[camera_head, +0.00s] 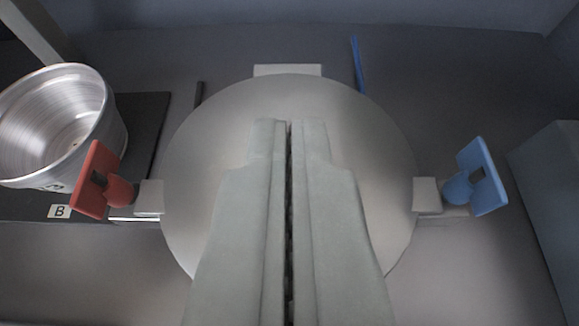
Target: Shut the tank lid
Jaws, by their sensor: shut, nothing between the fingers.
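A round grey metal lid (200,170) fills the middle of the view and looks like the tank lid. It shows face-on as a disc, with a pale tab (287,70) at its far edge. A red handle (97,180) on a pale block is at its left side, and a blue handle (478,178) on a pale block is at its right side. My gripper (289,122) is shut and empty, its fingers pointing away over the lid's centre. Whether the fingertips touch the lid I cannot tell. The tank under the lid is hidden.
A metal pot (65,115) stands at the left on a dark plate (145,115), by a label "B" (59,212). A thin blue rod (357,65) shows behind the lid. A grey box-like block (550,180) stands at the right edge. The dark surface at the back right looks clear.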

